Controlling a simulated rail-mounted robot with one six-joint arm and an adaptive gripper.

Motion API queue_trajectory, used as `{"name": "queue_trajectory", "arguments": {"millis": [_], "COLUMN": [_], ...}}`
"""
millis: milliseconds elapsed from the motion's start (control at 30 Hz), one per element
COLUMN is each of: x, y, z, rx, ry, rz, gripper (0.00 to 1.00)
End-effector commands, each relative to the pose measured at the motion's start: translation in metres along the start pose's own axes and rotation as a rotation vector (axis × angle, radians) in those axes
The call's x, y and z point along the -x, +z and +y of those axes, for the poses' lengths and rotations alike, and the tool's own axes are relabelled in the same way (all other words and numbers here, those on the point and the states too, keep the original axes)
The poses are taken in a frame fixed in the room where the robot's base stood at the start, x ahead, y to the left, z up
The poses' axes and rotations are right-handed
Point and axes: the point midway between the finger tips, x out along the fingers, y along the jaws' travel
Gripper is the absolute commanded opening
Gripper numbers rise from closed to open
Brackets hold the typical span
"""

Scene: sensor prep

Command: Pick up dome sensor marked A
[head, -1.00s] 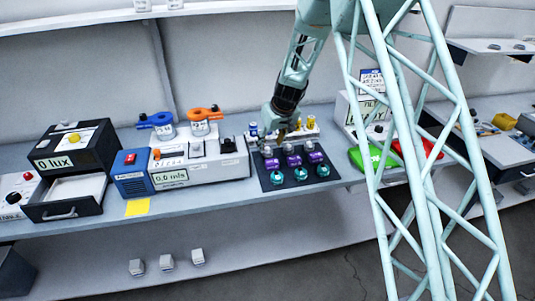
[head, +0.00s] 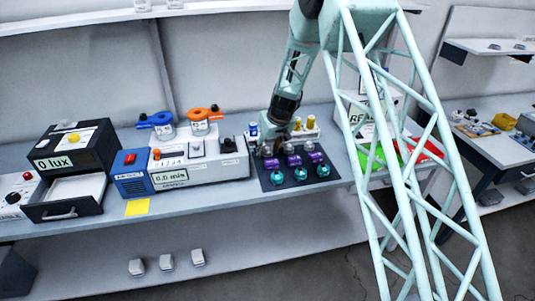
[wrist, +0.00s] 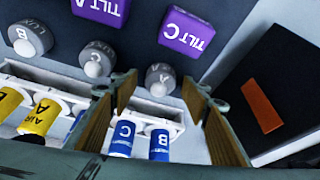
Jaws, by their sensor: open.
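The dome sensor marked A (wrist: 160,82) is a grey disc with a white dome. In the wrist view it lies between the fingertips of my open gripper (wrist: 158,84), which holds nothing. Two similar dome sensors, marked C (wrist: 97,60) and B (wrist: 30,40), stand to its left in that view. In the head view my gripper (head: 268,143) is low over the left end of the dome row on the dark mat (head: 267,184). It partly hides the dome there.
Purple tilt boxes (wrist: 187,30) are beside the domes. A white rack (wrist: 175,112) holds blue cylinders (wrist: 122,138) and yellow ones (wrist: 42,115) close to my fingers. A dark block with an orange patch (wrist: 262,105) is right of them. Teal sensors (head: 300,173) are at the mat's front.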

Motion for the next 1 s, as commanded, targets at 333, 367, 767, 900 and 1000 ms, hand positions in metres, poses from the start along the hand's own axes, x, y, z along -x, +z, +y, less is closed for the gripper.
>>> {"name": "queue_trajectory", "arguments": {"millis": [333, 367, 767, 900, 1000], "x": [0.0, 0.0, 0.0001, 0.0001, 0.0009], "y": [0.0003, 0.0003, 0.0002, 0.0002, -0.0002], "z": [0.0, 0.0, 0.0001, 0.0001, 0.0001], "rx": [0.0, 0.0, 0.0, 0.0, 0.0], "ry": [0.0, 0.0, 0.0, 0.0, 0.0], "rz": [0.0, 0.0, 0.0, 0.0, 0.0], "gripper": [0.43, 0.43, 0.16, 0.16, 0.16]}}
